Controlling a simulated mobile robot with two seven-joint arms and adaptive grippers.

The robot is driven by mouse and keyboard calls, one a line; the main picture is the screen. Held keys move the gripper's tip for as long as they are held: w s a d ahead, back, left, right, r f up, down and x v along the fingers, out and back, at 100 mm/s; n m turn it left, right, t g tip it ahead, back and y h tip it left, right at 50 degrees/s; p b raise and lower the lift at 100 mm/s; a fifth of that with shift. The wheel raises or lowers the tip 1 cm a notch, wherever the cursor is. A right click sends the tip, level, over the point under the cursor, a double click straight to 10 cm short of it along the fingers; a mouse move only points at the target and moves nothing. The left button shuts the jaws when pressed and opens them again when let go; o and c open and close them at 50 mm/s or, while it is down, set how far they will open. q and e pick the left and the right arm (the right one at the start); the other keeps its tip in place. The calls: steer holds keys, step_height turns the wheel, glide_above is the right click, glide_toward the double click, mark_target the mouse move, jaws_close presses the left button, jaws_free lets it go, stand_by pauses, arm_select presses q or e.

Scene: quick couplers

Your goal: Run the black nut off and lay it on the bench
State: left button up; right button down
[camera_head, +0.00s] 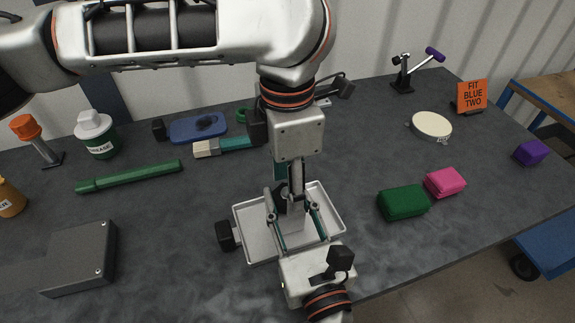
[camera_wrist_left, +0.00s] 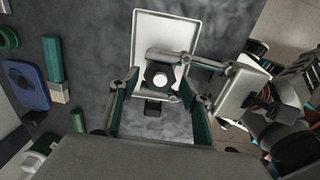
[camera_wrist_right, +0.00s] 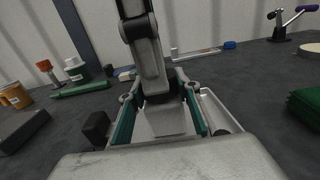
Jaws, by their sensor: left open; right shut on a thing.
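The black nut (camera_wrist_left: 160,75) is a dark hexagonal ring around a pale round centre, seen from above in the left wrist view. In the head view, the left gripper and arm partly cover the nut.
A pale metal tray (camera_head: 333,194) lies under the grippers on the dark bench (camera_head: 180,235). A black block (camera_head: 226,236) is at its left edge. Green (camera_head: 403,202) and pink (camera_head: 445,183) blocks lie right. A green bar (camera_head: 130,176) lies left.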

arm_select(q)
steer(key=shift+f, duration=1.05)
steer(key=c, duration=1.1)
steer(key=n, duration=0.3)
steer(key=shift+w, duration=0.1)
steer(key=shift+c, duration=0.3)
steer(key=o, duration=1.2)
steer(key=shift+o, duration=0.2)
